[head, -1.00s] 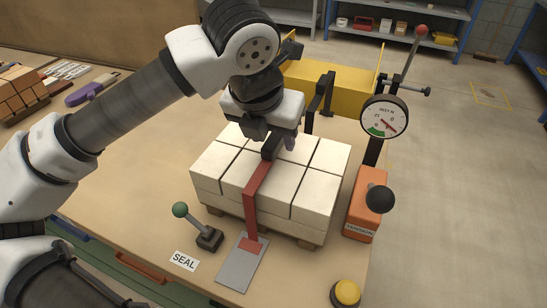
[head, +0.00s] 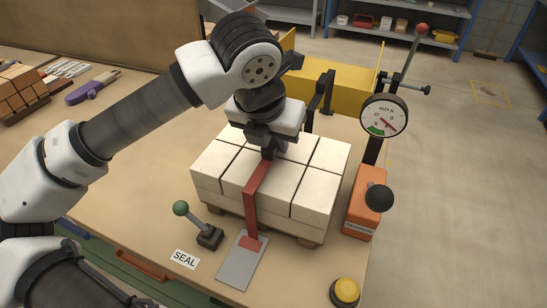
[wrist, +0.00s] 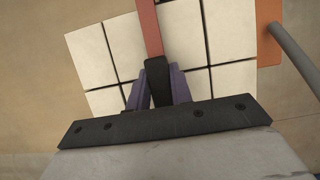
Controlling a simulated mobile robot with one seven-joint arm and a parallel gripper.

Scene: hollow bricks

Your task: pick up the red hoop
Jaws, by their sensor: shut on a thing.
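The red hoop (head: 251,208) shows as a flat red band. It runs over the top of the pale brick stack and down its front to a grey plate (head: 238,270). A black piece (wrist: 158,78) sits at the band's upper end, and the band (wrist: 149,25) leads away from it in the wrist view. My gripper (head: 269,153) is low over the stack's top. In the wrist view its purple fingers (wrist: 160,88) are closed on both sides of the black piece. The far side of the band is hidden.
The pale bricks (head: 315,190) rest on a wooden pallet. A gauge (head: 384,117) on a post and an orange unit (head: 365,205) with a black knob stand close on the right. A green-knobbed lever (head: 181,209) is front left, and a yellow button (head: 345,292) is front right.

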